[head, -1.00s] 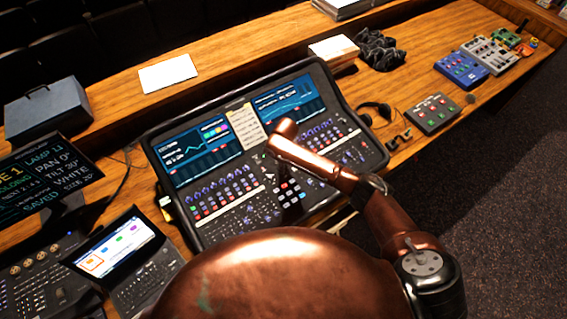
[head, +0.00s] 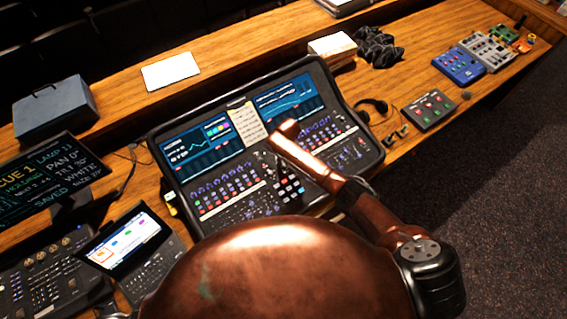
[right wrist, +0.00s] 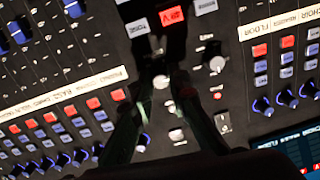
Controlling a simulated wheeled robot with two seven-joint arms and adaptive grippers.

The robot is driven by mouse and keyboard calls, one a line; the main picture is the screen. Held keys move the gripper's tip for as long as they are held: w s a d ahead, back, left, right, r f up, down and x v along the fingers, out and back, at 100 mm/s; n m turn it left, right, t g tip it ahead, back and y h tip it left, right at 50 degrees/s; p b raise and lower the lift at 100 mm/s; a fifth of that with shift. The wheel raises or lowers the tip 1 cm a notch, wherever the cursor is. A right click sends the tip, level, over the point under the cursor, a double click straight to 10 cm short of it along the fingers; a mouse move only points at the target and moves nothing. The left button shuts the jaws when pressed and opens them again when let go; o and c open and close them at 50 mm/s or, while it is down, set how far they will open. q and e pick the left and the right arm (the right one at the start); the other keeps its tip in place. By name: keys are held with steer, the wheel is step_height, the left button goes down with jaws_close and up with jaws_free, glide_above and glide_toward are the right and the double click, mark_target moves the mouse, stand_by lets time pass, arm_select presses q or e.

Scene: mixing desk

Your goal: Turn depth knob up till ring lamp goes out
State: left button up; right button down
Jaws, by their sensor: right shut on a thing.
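The mixing console (head: 153,150) stands on the wooden desk, with two lit screens and rows of knobs and buttons. My right arm reaches over its middle and hides part of the controls in the head view. In the right wrist view my right gripper (right wrist: 173,88) points down at the panel, with its dark fingers close together on a small knob (right wrist: 162,82), mostly hidden by them. I cannot read a depth label or make out a lit ring lamp there. A pale round knob (right wrist: 217,64) sits beside the fingers. My left gripper is out of view.
Red and white buttons (right wrist: 172,16) and a row of blue-ringed knobs (right wrist: 284,98) lie close around the fingers. A laptop (head: 128,243) stands left of the console. Headphones (head: 372,106) and a grey button box (head: 430,108) lie to its right.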

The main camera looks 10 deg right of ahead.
stand_by(0.3)
steer(key=c, duration=1.8)
jaws_free()
steer(key=shift+c, duration=0.2)
steer(key=shift+r, duration=0.1)
step_height(320, 180, up, 12)
steer(key=shift+s+d, duration=0.15)
steer(key=shift+d, duration=0.2)
